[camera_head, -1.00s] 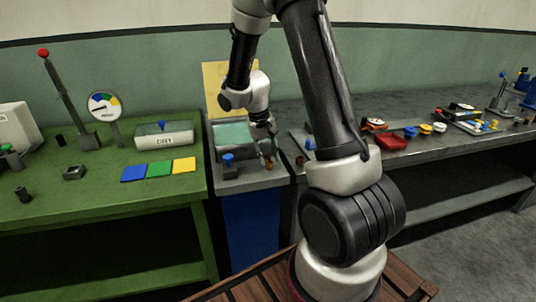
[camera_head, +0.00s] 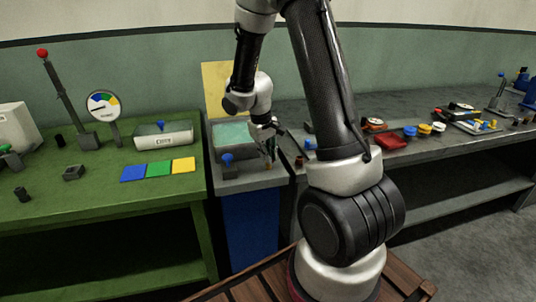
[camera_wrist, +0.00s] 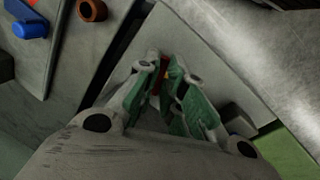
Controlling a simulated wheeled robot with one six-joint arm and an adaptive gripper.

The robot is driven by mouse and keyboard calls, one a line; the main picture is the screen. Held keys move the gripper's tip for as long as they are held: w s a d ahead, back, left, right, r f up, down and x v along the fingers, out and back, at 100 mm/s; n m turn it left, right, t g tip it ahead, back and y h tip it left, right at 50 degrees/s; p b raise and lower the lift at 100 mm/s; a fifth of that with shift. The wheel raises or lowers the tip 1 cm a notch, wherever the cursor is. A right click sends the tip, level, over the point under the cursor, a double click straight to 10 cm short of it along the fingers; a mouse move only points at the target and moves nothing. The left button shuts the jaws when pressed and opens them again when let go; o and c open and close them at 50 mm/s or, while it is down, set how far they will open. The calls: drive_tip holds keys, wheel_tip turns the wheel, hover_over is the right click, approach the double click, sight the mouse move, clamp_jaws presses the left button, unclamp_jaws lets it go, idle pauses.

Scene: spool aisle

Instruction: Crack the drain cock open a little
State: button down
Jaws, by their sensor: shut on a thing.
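The drain cock shows only as a small red handle (camera_wrist: 157,87) between my fingertips in the wrist view. Its body is mostly hidden by the fingers. My gripper (camera_wrist: 164,92), with green finger pads, is shut on this red handle. In the head view my gripper (camera_head: 270,158) points down at the right side of the grey stand (camera_head: 245,184), which has a teal panel (camera_head: 233,135) on top. The cock is too small and covered there to tell its angle.
A blue knob (camera_head: 227,160) stands on the same grey stand, left of my gripper. The green bench (camera_head: 100,205) is on the left, and the grey bench (camera_head: 420,165) with several parts is on the right. A brown ring (camera_wrist: 91,10) lies near a blue part (camera_wrist: 30,24).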

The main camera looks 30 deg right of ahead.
drive_tip(key=c, duration=1.5)
unclamp_jaws()
drive_tip(key=shift+r, duration=0.1)
drive_tip(key=r, duration=0.4)
drive_tip(key=a+r, duration=0.1)
drive_tip(key=r, duration=0.2)
drive_tip(key=a+r, duration=0.1)
drive_tip(key=r, duration=0.3)
drive_tip(key=shift+s+a+r, duration=0.1)
drive_tip(key=shift+a+r, duration=0.05)
drive_tip(key=shift+r, duration=0.15)
